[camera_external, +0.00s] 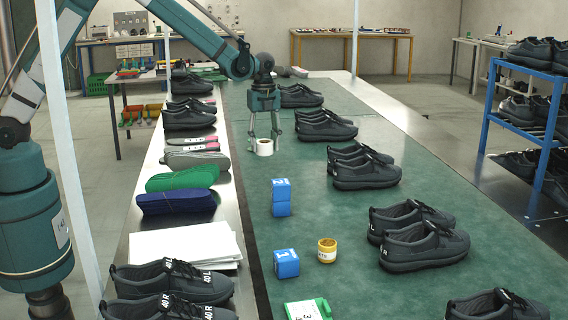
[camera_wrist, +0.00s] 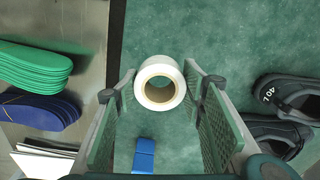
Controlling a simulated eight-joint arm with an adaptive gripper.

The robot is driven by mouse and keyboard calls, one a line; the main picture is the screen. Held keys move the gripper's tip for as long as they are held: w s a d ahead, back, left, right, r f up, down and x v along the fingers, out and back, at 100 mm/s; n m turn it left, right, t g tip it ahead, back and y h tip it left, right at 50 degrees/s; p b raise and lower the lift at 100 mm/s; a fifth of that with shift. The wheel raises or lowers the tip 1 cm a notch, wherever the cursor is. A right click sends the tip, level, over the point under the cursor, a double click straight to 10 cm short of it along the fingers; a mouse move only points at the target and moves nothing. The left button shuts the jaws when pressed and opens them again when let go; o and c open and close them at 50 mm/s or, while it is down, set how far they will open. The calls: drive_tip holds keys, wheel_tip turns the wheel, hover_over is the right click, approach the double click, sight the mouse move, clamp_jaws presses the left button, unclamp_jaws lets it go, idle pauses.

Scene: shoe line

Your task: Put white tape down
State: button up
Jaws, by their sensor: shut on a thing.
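The white tape roll (camera_external: 264,149) is at the far part of the green table, left of a row of shoes. My gripper (camera_external: 264,138) points down with its fingers on either side of the roll, shut on it. In the wrist view the roll (camera_wrist: 160,68) sits between the two fingertips (camera_wrist: 160,88), its brown core and open hole facing the camera. I cannot tell whether its underside touches the table.
Pairs of dark shoes (camera_external: 365,168) line the table's right side. Green insoles (camera_external: 183,178) and blue insoles (camera_external: 177,202) lie left. Green surface around the roll is clear.

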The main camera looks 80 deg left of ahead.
drive_tip(key=d+n+b, duration=0.1)
drive_tip(key=d, duration=1.1)
drive_tip(key=shift+s+d, duration=0.3)
drive_tip(key=shift+s, duration=0.1)
drive_tip(key=shift+r, duration=0.1)
drive_tip(key=shift+f+b, duration=0.55)
drive_tip(key=shift+f, duration=2.6)
drive_tip(key=shift+f, duration=0.1)
drive_tip(key=shift+f+b, duration=0.3)
drive_tip(key=shift+f, duration=1.5)
drive_tip(key=shift+f, duration=0.1)
drive_tip(key=o, duration=0.5)
drive_tip(key=shift+c, duration=0.2)
drive_tip(key=o, duration=0.4)
